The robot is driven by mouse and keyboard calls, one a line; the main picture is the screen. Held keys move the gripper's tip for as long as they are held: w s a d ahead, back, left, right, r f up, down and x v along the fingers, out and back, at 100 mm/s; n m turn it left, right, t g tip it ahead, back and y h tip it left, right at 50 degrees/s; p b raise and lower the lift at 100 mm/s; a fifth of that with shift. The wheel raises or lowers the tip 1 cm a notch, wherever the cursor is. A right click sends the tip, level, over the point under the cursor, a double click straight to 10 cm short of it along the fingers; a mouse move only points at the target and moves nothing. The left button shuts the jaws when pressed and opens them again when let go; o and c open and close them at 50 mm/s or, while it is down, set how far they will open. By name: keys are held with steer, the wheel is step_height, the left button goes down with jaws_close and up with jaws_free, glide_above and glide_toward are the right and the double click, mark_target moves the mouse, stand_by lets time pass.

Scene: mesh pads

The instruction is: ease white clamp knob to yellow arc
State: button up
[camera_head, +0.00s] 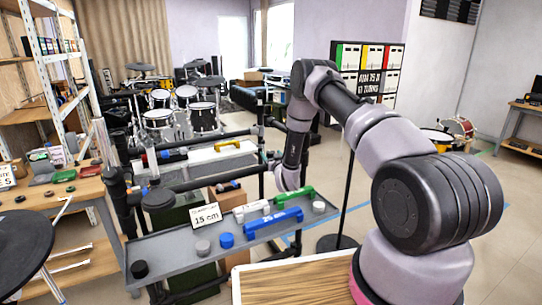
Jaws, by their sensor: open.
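My gripper (289,183) hangs at the end of my arm, just above the far side of a grey tray (165,262). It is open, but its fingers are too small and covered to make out. A pale round knob (318,207) stands at the tray's right end, right of my gripper and apart from it. A small whitish piece (239,215) lies near the tray's middle. I cannot tell which is the white clamp knob. I cannot make out a yellow arc on the tray.
The tray holds a blue bar (272,224), a green handle (308,192), a blue knob (226,240), a grey knob (202,247), a black knob (139,268) and a "15 cm" sign (206,215). A wooden board (300,283) lies in front. Black rails stand behind.

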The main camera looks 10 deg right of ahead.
steer(key=shift+w, duration=0.4)
jaws_close()
